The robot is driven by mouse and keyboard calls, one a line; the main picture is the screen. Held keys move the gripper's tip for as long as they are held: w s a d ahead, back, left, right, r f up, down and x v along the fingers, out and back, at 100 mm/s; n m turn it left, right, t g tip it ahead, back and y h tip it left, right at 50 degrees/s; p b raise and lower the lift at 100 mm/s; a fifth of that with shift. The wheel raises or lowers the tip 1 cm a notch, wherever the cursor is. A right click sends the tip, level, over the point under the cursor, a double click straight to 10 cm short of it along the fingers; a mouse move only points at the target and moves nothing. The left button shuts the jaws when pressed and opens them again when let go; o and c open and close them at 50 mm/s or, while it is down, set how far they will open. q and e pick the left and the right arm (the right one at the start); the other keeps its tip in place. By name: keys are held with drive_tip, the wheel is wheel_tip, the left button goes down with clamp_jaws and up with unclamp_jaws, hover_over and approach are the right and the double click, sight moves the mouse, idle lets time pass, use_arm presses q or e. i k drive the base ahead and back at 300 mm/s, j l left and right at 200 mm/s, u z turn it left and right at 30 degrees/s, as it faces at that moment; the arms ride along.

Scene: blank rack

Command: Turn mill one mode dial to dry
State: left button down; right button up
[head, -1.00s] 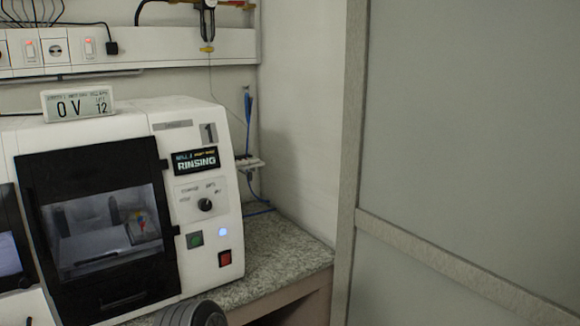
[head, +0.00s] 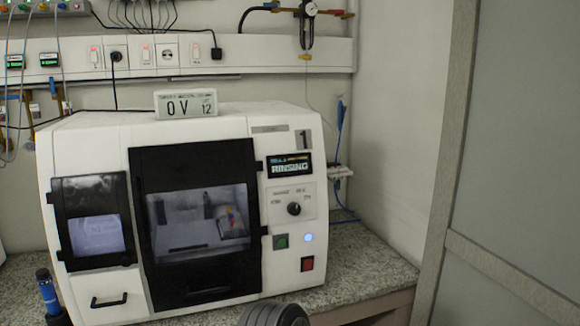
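Mill one (head: 85,160) is a white machine marked "1" standing on a speckled counter. Its small display (head: 289,165) reads RINSING. Below the display is the black round mode dial (head: 294,209) on a light panel; its labels are too small to read for sure. Under the dial are a green button (head: 280,242), a lit bluish-white button (head: 309,238) and a red switch (head: 307,264). A dark rounded part of my own arm shows at the bottom edge, below the machine. Neither gripper is in view.
A wall rail (head: 275,56) with switches and sockets runs behind. A blue-topped item (head: 48,295) stands front left. The speckled counter (head: 365,262) is clear right of the mill. A grey partition (head: 520,150) stands at right.

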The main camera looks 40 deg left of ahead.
sight(294, 208)
drive_tip(key=u, duration=1.25)
